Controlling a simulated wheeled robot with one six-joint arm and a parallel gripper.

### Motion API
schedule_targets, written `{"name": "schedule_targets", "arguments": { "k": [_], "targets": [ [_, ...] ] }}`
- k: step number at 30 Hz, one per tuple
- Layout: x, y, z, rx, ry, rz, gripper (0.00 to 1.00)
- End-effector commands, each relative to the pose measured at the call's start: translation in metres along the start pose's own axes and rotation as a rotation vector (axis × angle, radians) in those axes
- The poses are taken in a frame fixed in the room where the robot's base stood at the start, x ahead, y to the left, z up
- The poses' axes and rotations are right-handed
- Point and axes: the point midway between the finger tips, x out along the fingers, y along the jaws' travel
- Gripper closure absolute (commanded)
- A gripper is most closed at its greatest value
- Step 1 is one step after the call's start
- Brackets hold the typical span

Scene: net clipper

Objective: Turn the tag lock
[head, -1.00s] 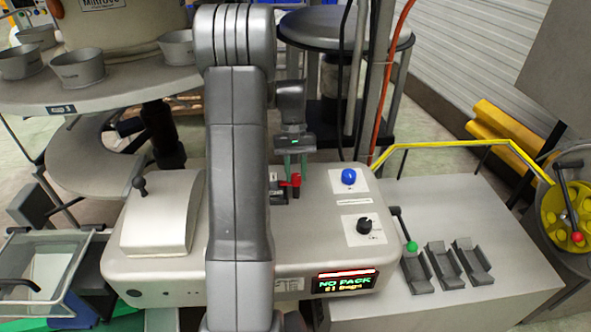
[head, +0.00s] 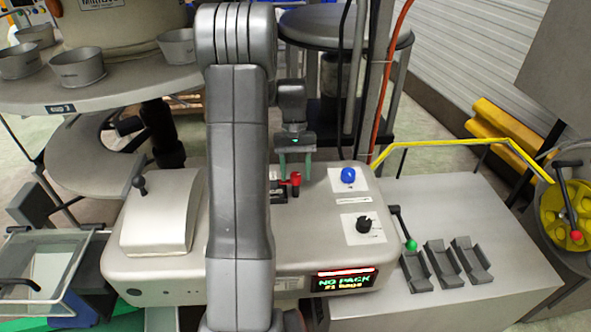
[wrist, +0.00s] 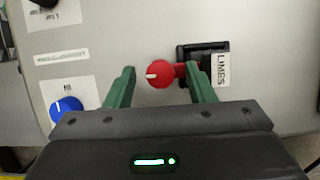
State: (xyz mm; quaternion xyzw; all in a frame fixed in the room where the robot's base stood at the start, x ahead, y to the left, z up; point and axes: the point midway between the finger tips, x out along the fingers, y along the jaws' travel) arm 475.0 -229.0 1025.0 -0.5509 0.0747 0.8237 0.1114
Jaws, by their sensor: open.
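The tag lock appears as a red knob with a pale pointer mark (head: 295,179) on top of the grey machine. In the wrist view the red knob (wrist: 158,75) has its pale mark pointing left, and a red arm runs from it to the black tag holder (wrist: 203,52). A white tag reading LIMES (wrist: 221,69) sits at the holder. My gripper (head: 295,169) is open above the knob, its green fingers pointing down. In the wrist view my gripper (wrist: 159,71) has one finger on each side of the knob, with gaps showing.
A blue knob (head: 348,175) and a black dial (head: 364,224) stand to the right on the machine top. The front display (head: 345,282) reads NO PACK. A green-tipped lever (head: 411,245) stands farther right. A hinged-looking cover with a handle (head: 160,215) is at left.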

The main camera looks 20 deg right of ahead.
Motion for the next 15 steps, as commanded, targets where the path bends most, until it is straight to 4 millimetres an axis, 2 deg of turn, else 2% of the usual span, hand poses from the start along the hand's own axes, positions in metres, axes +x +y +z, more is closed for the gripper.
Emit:
{"name": "schedule_targets", "arguments": {
  "k": [4,7,15],
  "targets": [
    [-0.004,0.000,-0.001,0.000,0.001,0.000,0.51],
    [-0.016,0.000,-0.001,0.000,0.003,0.000,0.51],
    [-0.077,0.000,-0.002,0.000,0.006,0.000,0.51]
  ]
}}
